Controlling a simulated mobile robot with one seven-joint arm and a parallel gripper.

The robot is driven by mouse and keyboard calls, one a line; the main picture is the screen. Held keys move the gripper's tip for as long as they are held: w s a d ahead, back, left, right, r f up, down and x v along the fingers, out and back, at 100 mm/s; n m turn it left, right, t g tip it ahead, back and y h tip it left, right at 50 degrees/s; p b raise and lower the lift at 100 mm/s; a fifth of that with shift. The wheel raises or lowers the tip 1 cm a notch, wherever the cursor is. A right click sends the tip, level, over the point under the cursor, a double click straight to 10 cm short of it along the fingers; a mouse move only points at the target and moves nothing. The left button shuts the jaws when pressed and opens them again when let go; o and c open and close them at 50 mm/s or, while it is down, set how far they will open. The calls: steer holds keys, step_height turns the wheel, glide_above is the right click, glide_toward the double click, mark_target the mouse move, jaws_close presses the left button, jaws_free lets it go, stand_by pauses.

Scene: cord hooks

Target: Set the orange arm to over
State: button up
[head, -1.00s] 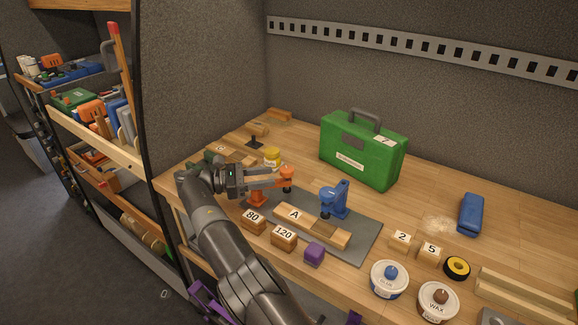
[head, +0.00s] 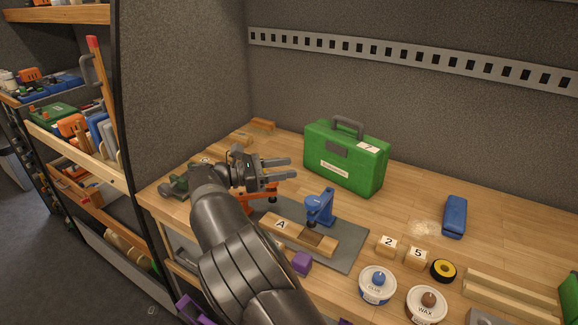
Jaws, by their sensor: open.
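The orange clamp (head: 270,187) stands at the left end of the grey mat (head: 352,240). Its arm reaches right, toward the wooden board marked A (head: 268,222). Much of the clamp is hidden behind my gripper and forearm. My gripper (head: 290,168) is open and empty, its two fingers pointing right. In the picture it lies just above the orange clamp and looks apart from it. The blue clamp (head: 319,207) stands upright at the board's far edge.
A green case (head: 345,160) stands behind the mat. A purple block (head: 302,262) lies at the front. Blocks marked 2 (head: 387,245) and 5 (head: 416,257), a glue tub (head: 377,287) and a wax tub (head: 426,306) are at right. A shelf unit stands left.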

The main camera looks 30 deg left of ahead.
steer(key=shift+w+d+r, duration=0.3)
steer(key=shift+d+r, duration=0.25)
steer(key=shift+d, duration=0.25)
step_height(320, 180, up, 6)
step_height(320, 180, down, 6)
steer(key=w+d+m+g+y, duration=0.1)
steer(key=w+g+y, duration=0.15)
steer(key=g, duration=0.35)
steer(key=a+g+y, duration=0.1)
steer(key=g+y, duration=0.1)
steer(key=y, duration=0.1)
steer(key=s+a+g+y, duration=0.1)
steer(key=a+g+y, duration=0.1)
steer(key=g+y, duration=0.1)
steer(key=a+r+g+y, duration=0.1)
steer(key=a+g+y, duration=0.1)
steer(key=y, duration=0.2)
steer(key=shift+s+a+g, duration=0.25)
steer(key=shift+g, duration=0.15)
step_height(320, 180, up, 5)
steer(key=a+n+g+y, duration=0.1)
steer(key=a+g+y, duration=0.1)
steer(key=y, duration=0.2)
steer(key=shift+h, duration=0.25)
steer(key=shift+s+d+f, duration=0.1)
steer(key=shift+s+f, duration=0.05)
steer(key=shift+f, duration=1.1)
steer(key=shift+s+d+f, duration=0.1)
steer(key=shift+f, duration=1.1)
steer(key=x, duration=1.1)
